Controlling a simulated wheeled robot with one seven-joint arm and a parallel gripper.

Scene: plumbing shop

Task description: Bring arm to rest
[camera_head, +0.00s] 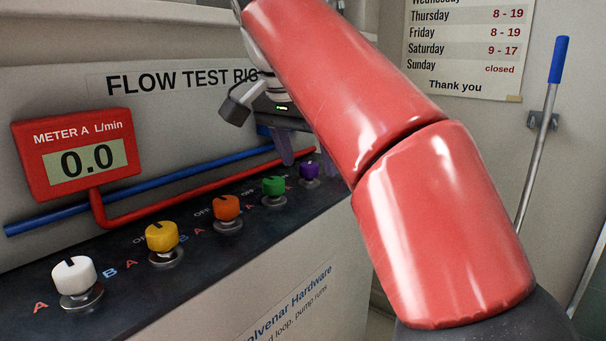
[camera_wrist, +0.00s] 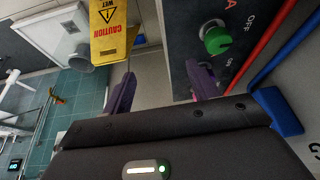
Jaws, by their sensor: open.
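My gripper (camera_head: 296,150) is at the far end of the flow test rig, close to the purple knob (camera_head: 309,170) in the head view. Its two purple fingers stand apart in the wrist view (camera_wrist: 163,88), with nothing held between them. The green knob (camera_head: 273,188) also shows in the wrist view (camera_wrist: 215,38), beyond the fingertips and to the right. My red arm crosses the head view and hides part of the rig. I cannot tell from these frames whether a finger touches the panel.
The rig's panel also carries white (camera_head: 74,276), yellow (camera_head: 161,238) and orange (camera_head: 227,208) knobs. Meter A (camera_head: 82,153) reads 0.0. Blue (camera_head: 150,183) and red (camera_head: 200,198) pipes run behind the knobs. A yellow caution sign (camera_wrist: 110,32) and a blue-handled pole (camera_head: 558,60) are nearby.

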